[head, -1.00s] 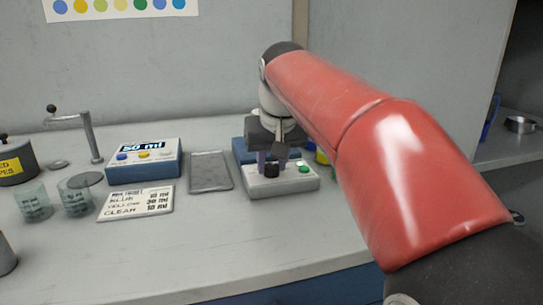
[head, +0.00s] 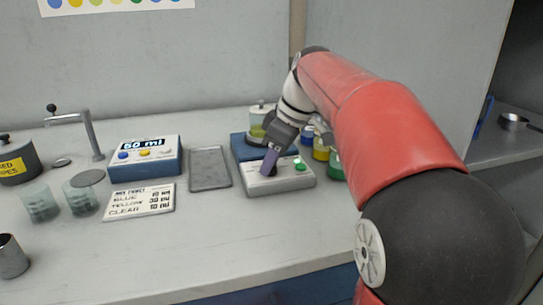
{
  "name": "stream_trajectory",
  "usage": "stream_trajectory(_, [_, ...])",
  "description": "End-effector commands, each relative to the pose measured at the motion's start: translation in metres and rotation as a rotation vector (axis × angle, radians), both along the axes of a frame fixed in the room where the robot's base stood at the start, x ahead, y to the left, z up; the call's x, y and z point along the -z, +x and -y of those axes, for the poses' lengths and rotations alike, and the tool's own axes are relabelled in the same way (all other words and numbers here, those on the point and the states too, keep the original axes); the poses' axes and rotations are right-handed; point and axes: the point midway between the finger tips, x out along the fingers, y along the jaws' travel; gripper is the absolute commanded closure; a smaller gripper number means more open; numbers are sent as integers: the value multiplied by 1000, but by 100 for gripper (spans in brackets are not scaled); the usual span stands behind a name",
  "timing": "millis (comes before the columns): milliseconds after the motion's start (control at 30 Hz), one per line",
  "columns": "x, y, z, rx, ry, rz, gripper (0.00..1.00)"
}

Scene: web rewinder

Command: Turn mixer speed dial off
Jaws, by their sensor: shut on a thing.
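The mixer (head: 284,187) is a low unit with a white front panel and a blue back part, at the middle of the bench in the head view. Its dark speed dial (head: 270,169) is mostly hidden by my gripper. A green button (head: 300,166) sits to the right of the dial on the same panel. A jar with yellow-green liquid (head: 257,122) stands on the blue part, behind my gripper.
A blue dispenser (head: 146,160) reading 50 ml, a recipe card (head: 139,200) and a grey tray (head: 209,169) lie left of the mixer. Beakers (head: 82,195) stand farther left. Jars of yellow (head: 321,149) and green (head: 336,165) liquid stand to the right. The front bench is clear.

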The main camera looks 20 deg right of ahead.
Motion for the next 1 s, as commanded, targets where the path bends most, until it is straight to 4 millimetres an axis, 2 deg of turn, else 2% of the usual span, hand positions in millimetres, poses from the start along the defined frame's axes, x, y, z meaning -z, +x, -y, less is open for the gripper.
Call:
stream_trajectory(600, [0, 4, 2, -585, -1, 0, 93])
stream_trajectory(1000, [0, 6, 2, -899, -1, 1, 93])
